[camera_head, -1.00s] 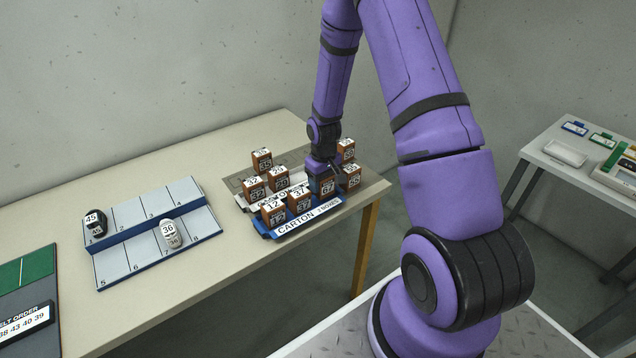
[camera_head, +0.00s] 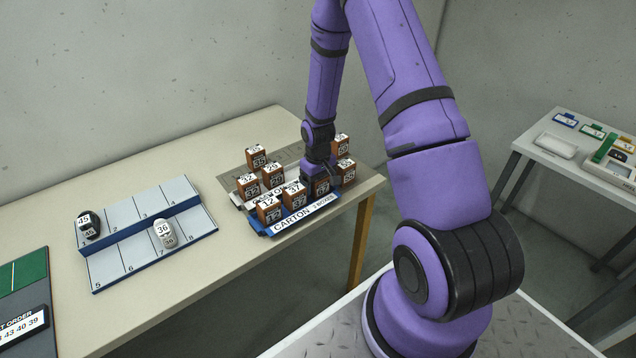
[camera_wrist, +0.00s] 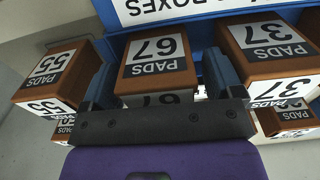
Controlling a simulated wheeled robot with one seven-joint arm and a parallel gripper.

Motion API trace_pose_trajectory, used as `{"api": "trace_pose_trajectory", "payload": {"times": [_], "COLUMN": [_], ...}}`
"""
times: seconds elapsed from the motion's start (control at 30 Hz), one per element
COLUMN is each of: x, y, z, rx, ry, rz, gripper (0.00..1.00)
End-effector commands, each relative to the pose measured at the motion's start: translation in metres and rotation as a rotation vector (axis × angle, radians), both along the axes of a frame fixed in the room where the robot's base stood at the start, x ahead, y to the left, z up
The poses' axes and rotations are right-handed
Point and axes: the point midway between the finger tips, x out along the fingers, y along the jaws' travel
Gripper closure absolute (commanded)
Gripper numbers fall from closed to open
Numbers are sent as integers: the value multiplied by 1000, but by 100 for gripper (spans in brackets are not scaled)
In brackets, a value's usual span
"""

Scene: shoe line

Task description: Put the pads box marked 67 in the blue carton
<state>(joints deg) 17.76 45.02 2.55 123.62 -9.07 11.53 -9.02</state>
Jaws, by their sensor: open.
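The pads box marked 67 (camera_head: 321,188) is brown with a white label. It stands upright in the right end of the blue carton (camera_head: 307,218), beside the box marked 37 (camera_head: 294,197) and the box marked 12 (camera_head: 269,210). My gripper (camera_head: 318,176) is over box 67. In the wrist view box 67 (camera_wrist: 155,60) sits between the two spread fingers of my gripper (camera_wrist: 158,85). The box's lower part is hidden there. Whether a finger touches it I cannot tell. The carton's blue wall (camera_wrist: 200,32) shows behind it.
Box 55 (camera_head: 346,173) stands close to the right of the carton; box 37 (camera_wrist: 268,45) is close on the other side. Boxes 32 (camera_head: 248,187), 29 (camera_head: 273,177) and 35 (camera_head: 257,158) stand behind. A blue-edged shoe rack (camera_head: 147,233) is on the left.

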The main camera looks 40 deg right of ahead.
Motion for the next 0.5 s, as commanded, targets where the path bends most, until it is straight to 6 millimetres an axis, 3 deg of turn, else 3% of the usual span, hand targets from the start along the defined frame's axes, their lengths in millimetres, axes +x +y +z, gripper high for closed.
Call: {"api": "trace_pose_trajectory", "payload": {"times": [0.17,0.5], "x": [1,1], "y": [0,0], "z": [20,83], "rx": [-1,-1], "ry": [-4,-5], "rz": [0,-1], "gripper": [14,14]}}
